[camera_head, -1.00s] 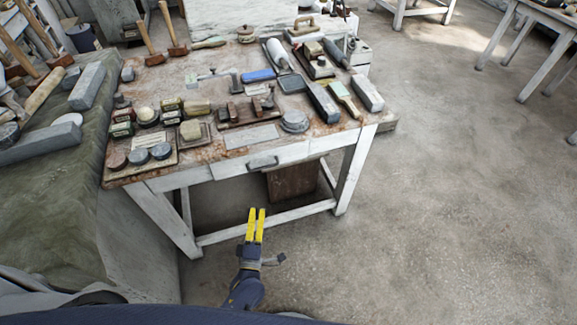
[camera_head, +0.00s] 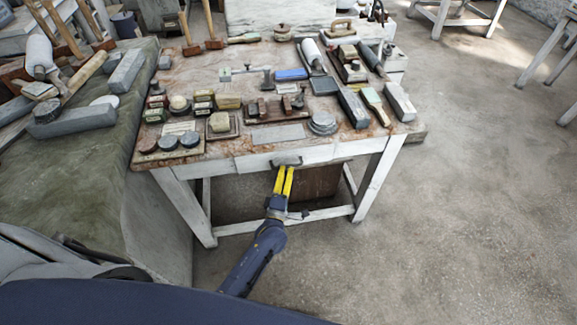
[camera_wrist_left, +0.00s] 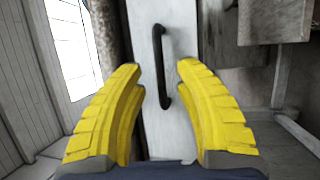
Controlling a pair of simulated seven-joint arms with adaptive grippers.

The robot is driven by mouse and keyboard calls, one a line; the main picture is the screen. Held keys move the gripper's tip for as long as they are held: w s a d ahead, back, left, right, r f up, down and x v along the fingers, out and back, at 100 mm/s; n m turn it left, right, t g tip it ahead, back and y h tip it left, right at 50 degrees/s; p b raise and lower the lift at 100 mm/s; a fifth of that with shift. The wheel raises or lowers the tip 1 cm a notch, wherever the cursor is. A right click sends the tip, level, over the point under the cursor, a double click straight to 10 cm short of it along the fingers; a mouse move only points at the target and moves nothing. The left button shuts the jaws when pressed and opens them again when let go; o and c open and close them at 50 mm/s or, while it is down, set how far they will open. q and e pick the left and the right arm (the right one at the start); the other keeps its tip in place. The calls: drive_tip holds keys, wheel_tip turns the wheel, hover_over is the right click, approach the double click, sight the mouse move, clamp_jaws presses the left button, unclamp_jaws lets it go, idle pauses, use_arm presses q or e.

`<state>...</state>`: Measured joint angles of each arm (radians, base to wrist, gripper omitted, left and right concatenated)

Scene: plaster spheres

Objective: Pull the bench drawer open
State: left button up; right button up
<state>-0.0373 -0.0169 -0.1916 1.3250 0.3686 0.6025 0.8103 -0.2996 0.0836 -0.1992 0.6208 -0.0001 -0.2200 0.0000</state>
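The bench drawer (camera_head: 322,154) is a white-painted front under the worn bench top, and it looks shut. Its dark bar handle (camera_head: 287,161) sits near the middle of the front. In the left wrist view the handle (camera_wrist_left: 158,66) runs upright on the white drawer front (camera_wrist_left: 178,130), between my yellow fingertips and beyond them. My left gripper (camera_head: 284,170) is open, with its fingertips just below or at the handle in the head view. I cannot tell whether they touch it. Nothing is held. My right gripper is not in view.
The bench top (camera_head: 213,66) carries several sharpening stones, tins and tools. A green-covered table (camera_head: 60,168) with stones stands close on the left. A brown box (camera_head: 318,183) is under the bench. The floor (camera_head: 460,200) to the right is clear.

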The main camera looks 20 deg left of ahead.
sight(288, 166)
use_arm(q)
drive_tip(key=shift+w+a+r, duration=0.1)
drive_tip(key=shift+w+r, duration=0.05)
drive_tip(key=shift+w, duration=0.7)
drive_tip(key=shift+w+r, duration=0.1)
drive_tip(key=shift+w, duration=0.75)
clamp_jaws()
